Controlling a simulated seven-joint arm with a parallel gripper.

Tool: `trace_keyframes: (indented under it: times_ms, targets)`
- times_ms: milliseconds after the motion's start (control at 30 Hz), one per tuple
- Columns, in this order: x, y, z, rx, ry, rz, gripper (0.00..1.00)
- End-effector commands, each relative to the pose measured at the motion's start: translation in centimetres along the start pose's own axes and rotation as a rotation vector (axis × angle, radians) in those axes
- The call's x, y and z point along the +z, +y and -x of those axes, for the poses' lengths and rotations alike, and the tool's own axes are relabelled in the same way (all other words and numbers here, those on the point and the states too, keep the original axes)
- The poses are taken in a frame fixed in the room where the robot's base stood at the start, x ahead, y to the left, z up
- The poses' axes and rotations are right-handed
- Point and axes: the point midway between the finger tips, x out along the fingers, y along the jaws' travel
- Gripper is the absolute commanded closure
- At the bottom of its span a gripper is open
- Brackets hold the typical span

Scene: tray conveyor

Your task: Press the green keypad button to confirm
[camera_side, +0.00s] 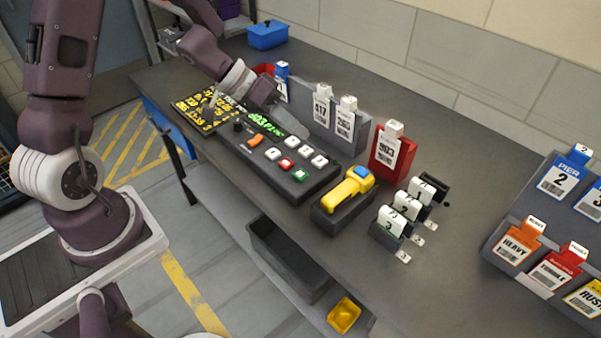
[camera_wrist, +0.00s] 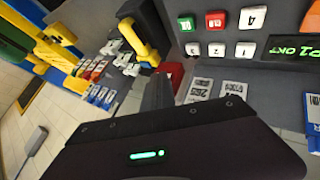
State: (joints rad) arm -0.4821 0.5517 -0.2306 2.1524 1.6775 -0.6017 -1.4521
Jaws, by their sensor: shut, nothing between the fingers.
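The green button (camera_side: 300,175) is at the near right corner of the dark keypad (camera_side: 252,158), beside a red button (camera_side: 286,163). In the wrist view the green button (camera_wrist: 186,22) shows at the top, clear of the fingers. My gripper (camera_side: 275,108) is shut and empty, near the back edge of the keypad by its green-lit display (camera_side: 264,120), apart from the green button. In the wrist view my gripper (camera_wrist: 160,82) points up the picture, below and left of the buttons. Nothing covers the green button.
White buttons (camera_side: 305,149) and an orange button (camera_side: 255,140) share the keypad. A yellow scanner (camera_side: 348,188) sits right of it. Grey tag holders (camera_side: 350,132) stand behind, close to my gripper. A red tag holder (camera_side: 391,150) and numbered tags (camera_side: 406,205) stand further right.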

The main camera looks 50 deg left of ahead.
Motion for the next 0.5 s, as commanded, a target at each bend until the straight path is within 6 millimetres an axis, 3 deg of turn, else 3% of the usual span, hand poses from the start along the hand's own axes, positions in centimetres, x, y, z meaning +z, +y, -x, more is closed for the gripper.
trace_keyframes:
  times_ms: [167, 500]
  targets:
    - [0.4, -0.3, -0.5, 0.000, -0.001, 0.002, 1.00]
    - [2.8, -2.8, -3.9, -0.001, -0.002, 0.004, 1.00]
